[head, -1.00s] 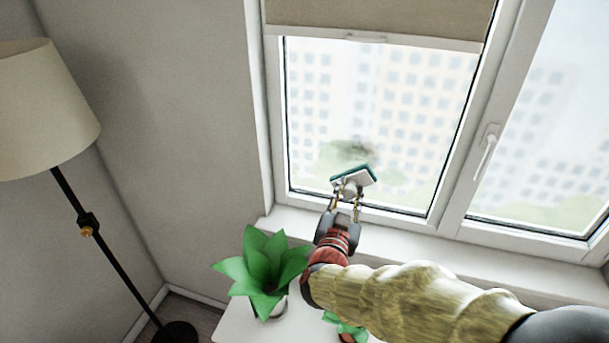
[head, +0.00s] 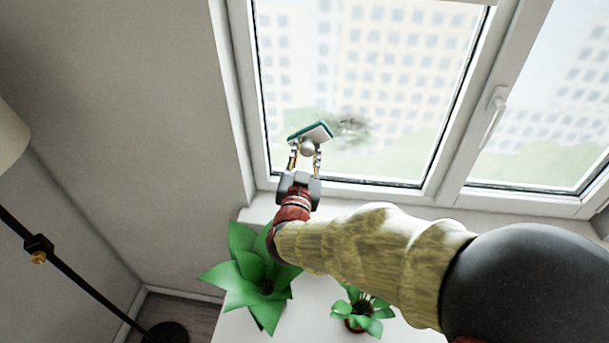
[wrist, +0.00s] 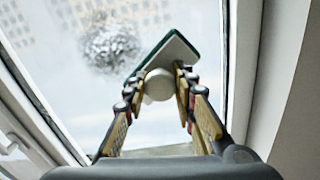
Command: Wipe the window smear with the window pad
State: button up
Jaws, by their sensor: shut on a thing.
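The window pad (head: 312,133) is a white block with a green face and a round white knob. My gripper (head: 306,150) is shut on the knob and holds the pad up in front of the left window pane. In the wrist view the pad (wrist: 172,58) sits beyond the fingers of my gripper (wrist: 160,86). The window smear (head: 350,129) is a grey, blurry patch on the pane, just right of the pad. In the wrist view the smear (wrist: 110,42) lies left of the pad. I cannot tell whether the pad touches the glass.
A large green plant (head: 250,278) and a small potted plant (head: 360,310) stand on a white surface below the window. A window handle (head: 493,115) is on the frame to the right. A floor lamp (head: 38,250) stands at the left.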

notch_tip(320, 180, down, 8)
jog(key=b, duration=0.7)
jog(key=w, duration=0.6)
jog(key=shift+d+r+b, duration=0.15)
jog(key=shift+d+b, duration=0.15)
jog(key=shift+d, duration=0.15)
jog(key=shift+w+d, duration=0.2)
jog(key=shift+w, duration=0.85)
jog(key=shift+d, duration=0.1)
jog(key=s+d+b, duration=0.2)
jog(key=d+b, duration=0.2)
jog(key=d, duration=0.6)
jog(key=shift+d, duration=0.15)
dwell(0.8)
jog(key=shift+s+d+r+b, duration=0.6)
jog(key=shift+d+r+b, duration=0.85)
jog(key=shift+d, duration=1.8)
jog(key=w+a+p, duration=0.1)
jog(key=a, duration=0.6)
jog(key=shift+w+f+p, duration=0.15)
jog(key=shift+f+p, duration=0.1)
jog(key=shift+p, duration=0.05)
